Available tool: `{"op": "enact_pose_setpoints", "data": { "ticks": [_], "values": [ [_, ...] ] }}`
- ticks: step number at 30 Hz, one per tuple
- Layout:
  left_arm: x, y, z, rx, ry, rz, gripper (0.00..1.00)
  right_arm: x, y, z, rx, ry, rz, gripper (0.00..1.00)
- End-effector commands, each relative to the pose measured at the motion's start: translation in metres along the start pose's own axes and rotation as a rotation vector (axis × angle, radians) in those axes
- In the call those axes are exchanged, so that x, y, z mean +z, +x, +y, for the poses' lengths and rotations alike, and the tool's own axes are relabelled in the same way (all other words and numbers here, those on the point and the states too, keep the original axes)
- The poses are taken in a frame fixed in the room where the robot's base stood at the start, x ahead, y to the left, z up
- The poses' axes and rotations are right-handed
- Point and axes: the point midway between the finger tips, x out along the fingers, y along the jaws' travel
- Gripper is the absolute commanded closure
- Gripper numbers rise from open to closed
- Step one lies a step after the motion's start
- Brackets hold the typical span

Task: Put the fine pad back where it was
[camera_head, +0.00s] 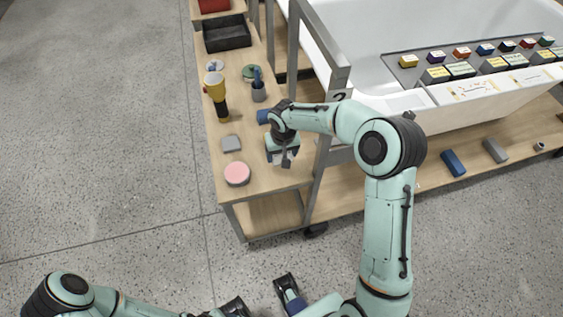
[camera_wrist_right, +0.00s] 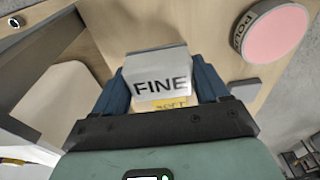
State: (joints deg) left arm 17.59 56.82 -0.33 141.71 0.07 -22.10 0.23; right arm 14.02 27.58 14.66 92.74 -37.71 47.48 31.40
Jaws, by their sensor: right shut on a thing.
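The fine pad is a pale grey block marked FINE (camera_wrist_right: 160,82) in the right wrist view. It sits between the blue fingers of my right gripper (camera_wrist_right: 162,85), which is shut on it. In the head view, my right gripper (camera_head: 284,157) is over the front right part of the wooden bench (camera_head: 262,181). I cannot tell whether the pad touches the bench. A yellow strip reading SOFT (camera_wrist_right: 172,105) shows just below the pad in the wrist view. My left arm enters at the bottom left of the head view; its jaw state is unclear.
A pink polishing disc (camera_head: 237,173) and a grey block (camera_head: 231,143) lie left of the right gripper. A yellow and black tool (camera_head: 216,92), a tool cup (camera_head: 259,92) and a dark tray (camera_head: 227,34) stand farther back. A metal post (camera_head: 322,150) is close on the right.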

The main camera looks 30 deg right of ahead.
Motion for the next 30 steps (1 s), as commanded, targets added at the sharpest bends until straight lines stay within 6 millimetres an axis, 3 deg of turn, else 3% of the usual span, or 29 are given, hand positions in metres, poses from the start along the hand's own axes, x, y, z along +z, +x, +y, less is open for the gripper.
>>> {"op": "enact_pose_setpoints", "data": {
  "ticks": [7,14,25,26,27,28,30],
  "values": [
    [-0.001,0.001,0.0,0.0,0.0,0.002,0.57,0.003,0.019,0.0,0.001,0.001,-0.001,0.59],
    [-0.002,0.003,-0.001,0.001,0.0,0.005,0.57,0.006,0.051,0.0,-0.001,0.0,-0.001,0.59],
    [-0.003,0.006,-0.001,0.002,0.001,0.009,0.57,0.006,0.056,0.0,0.0,0.0,0.001,0.59],
    [-0.004,0.006,-0.001,0.002,0.001,0.01,0.57,0.007,0.056,0.0,0.0,0.0,0.001,0.23],
    [-0.003,0.005,-0.001,0.002,0.001,0.01,0.57,0.006,0.055,0.0,0.0,0.0,0.001,0.1],
    [-0.003,0.005,-0.001,0.002,0.001,0.01,0.57,0.006,0.055,0.0,0.0,0.0,0.001,0.0],
    [-0.003,0.005,-0.001,0.002,0.001,0.01,0.57,0.006,0.055,0.0,0.0,0.0,0.001,0.0]
  ]
}}
